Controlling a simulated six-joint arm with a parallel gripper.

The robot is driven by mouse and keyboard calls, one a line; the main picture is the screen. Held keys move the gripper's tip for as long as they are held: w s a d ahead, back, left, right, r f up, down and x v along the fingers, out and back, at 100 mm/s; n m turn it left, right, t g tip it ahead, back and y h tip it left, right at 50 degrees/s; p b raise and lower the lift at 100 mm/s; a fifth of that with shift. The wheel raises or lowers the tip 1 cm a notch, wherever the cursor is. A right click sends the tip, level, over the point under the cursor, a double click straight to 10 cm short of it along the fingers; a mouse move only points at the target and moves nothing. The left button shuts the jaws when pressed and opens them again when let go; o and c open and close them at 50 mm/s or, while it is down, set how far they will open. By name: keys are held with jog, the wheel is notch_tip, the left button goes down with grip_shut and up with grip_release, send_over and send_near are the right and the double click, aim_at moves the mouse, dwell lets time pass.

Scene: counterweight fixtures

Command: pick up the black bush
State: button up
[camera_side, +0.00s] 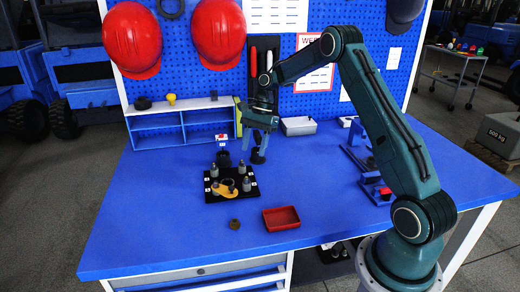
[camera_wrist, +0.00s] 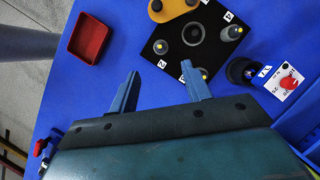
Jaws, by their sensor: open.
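A black round piece (camera_wrist: 241,70), which looks like the black bush, stands on the blue bench beside a small label in the wrist view. In the side view it shows behind the black board (camera_side: 213,197), as a dark upright shape (camera_side: 222,158). The board also shows in the wrist view (camera_wrist: 160,62), with grey pegs, a dark ring (camera_wrist: 193,33) at its middle and an orange plate (camera_wrist: 174,8). My gripper (camera_wrist: 160,70) is open and empty, apart from the black piece, which lies right of both fingers. In the side view my gripper (camera_side: 254,138) hangs above the bench behind the board.
A red tray (camera_side: 281,218) and a small dark brown piece (camera_side: 234,224) lie in front of the board. A blue shelf (camera_side: 160,131) stands at the back. The bench's front left is clear.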

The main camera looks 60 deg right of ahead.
jog(key=s+a+r+n+t+h, duration=0.1)
jog(key=s+a+r+n, duration=0.4)
jog(key=a+r, duration=0.3)
jog(key=s+a+r+n+t+h, duration=0.1)
jog(key=s+a+r+n+h, duration=0.1)
jog(key=s+a+r+n, duration=0.5)
jog(key=s+a+r+n+t, duration=0.1)
jog(key=s+n, duration=0.2)
jog(key=s, duration=0.6)
jog(key=s+a+r+n+t+h, duration=0.1)
jog(key=s+a+r+n+t, duration=0.1)
jog(key=s, duration=0.7)
jog(key=shift+n+t, duration=0.3)
jog(key=shift+n, duration=0.2)
jog(key=shift+o, duration=0.4)
jog(key=shift+r, duration=0.1)
